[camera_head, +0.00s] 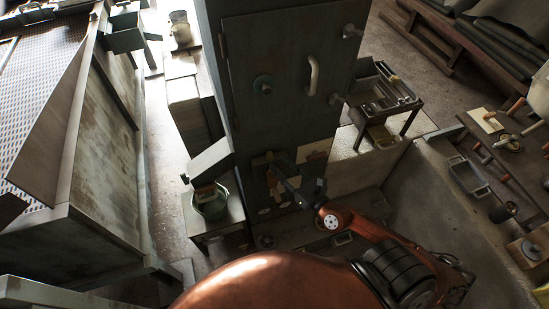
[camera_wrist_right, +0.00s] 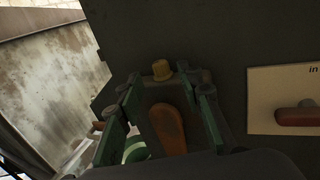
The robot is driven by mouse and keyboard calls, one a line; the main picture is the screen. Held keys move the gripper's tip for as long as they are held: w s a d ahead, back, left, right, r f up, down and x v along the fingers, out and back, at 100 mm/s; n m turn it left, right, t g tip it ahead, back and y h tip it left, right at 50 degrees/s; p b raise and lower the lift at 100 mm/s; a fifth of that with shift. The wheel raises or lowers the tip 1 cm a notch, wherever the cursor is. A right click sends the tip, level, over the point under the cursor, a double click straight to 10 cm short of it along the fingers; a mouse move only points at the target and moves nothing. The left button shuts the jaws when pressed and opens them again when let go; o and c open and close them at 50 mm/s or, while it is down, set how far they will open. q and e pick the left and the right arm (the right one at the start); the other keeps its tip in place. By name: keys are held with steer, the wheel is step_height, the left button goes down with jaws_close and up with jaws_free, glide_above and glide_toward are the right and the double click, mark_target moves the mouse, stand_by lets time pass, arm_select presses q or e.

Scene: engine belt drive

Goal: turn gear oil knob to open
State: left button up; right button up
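In the right wrist view, an orange-brown knob or lever (camera_wrist_right: 168,128) lies between the fingers of my right gripper (camera_wrist_right: 166,95), upright in the picture. The green-padded fingers stand apart on either side of it, with visible gaps. A small yellow-brown cap (camera_wrist_right: 162,68) shows just beyond the fingertips. In the head view my right gripper (camera_head: 281,178) is at the lower front of the tall dark cabinet (camera_head: 290,85). I cannot read which knob is the gear oil one. My left gripper is not in view.
A pale plate (camera_wrist_right: 275,90) marked "in" with a red-brown handle (camera_wrist_right: 296,116) is to the right in the wrist view. A green bucket (camera_head: 211,205) stands on a small table left of the cabinet. A tool cart (camera_head: 380,95) stands to its right.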

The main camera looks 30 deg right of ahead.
mark_target(272, 156)
steer(key=shift+w+a+p, duration=0.15)
steer(key=shift+w+p, duration=0.05)
steer(key=shift+w, duration=0.85)
steer(key=shift+w+a+p, duration=0.15)
steer(key=shift+w, duration=0.9)
steer(key=shift+c, duration=0.3)
jaws_close()
